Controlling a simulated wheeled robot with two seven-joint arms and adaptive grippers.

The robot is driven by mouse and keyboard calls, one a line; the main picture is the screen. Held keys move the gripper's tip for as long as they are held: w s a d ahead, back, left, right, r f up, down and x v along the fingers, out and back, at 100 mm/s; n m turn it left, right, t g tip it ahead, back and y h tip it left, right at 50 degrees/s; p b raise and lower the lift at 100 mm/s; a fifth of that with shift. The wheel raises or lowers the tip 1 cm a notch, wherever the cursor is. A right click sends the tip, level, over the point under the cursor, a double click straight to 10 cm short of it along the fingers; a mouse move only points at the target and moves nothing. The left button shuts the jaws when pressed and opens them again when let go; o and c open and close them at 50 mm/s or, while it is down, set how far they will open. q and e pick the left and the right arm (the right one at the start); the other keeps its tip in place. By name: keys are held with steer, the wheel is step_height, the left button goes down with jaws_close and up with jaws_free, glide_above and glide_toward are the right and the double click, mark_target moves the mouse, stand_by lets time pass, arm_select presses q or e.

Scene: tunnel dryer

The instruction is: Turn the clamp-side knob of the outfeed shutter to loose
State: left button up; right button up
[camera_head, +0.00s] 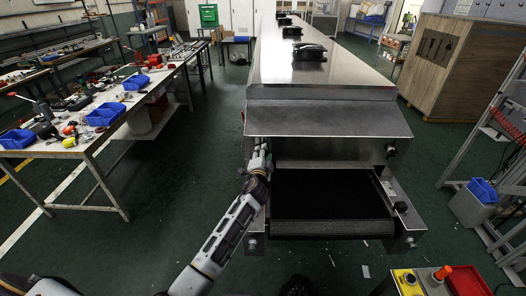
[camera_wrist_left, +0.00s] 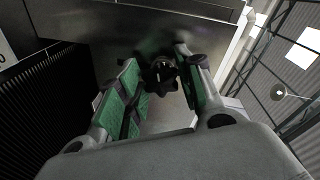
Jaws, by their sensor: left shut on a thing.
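The tunnel dryer's outfeed end stands in the middle of the head view, with the grey outfeed shutter (camera_head: 330,152) above the dark belt (camera_head: 330,195). A black lobed knob (camera_wrist_left: 163,76) shows in the left wrist view, on a metal face. My left gripper (camera_head: 260,158) is at the left side of the shutter. In the left wrist view, its green-padded fingers (camera_wrist_left: 157,66) are shut on this knob, one to each side. The knob is hidden behind the gripper in the head view. Another dark knob (camera_head: 391,152) sits at the shutter's right side. My right gripper is not in view.
A workbench (camera_head: 75,148) with blue bins and tools stands at the left. A wooden crate (camera_head: 465,75) and a metal frame stand at the right.

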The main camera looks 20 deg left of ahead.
arm_select(q)
steer(key=m+y+p, duration=0.1)
steer(key=m+p, duration=0.2)
steer(key=m, duration=0.2)
steer(key=m+g+p, duration=0.1)
steer(key=m+p, duration=0.2)
steer(key=m, duration=0.2)
steer(key=shift+d+r+y+p, duration=0.1)
steer(key=shift+d+y+p, duration=0.05)
steer(key=shift+y+p, duration=0.25)
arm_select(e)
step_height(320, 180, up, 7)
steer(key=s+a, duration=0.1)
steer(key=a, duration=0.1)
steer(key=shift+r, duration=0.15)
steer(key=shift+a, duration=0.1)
arm_select(q)
steer(key=o, duration=1)
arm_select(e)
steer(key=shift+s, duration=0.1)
arm_select(q)
steer(key=shift+s, duration=0.15)
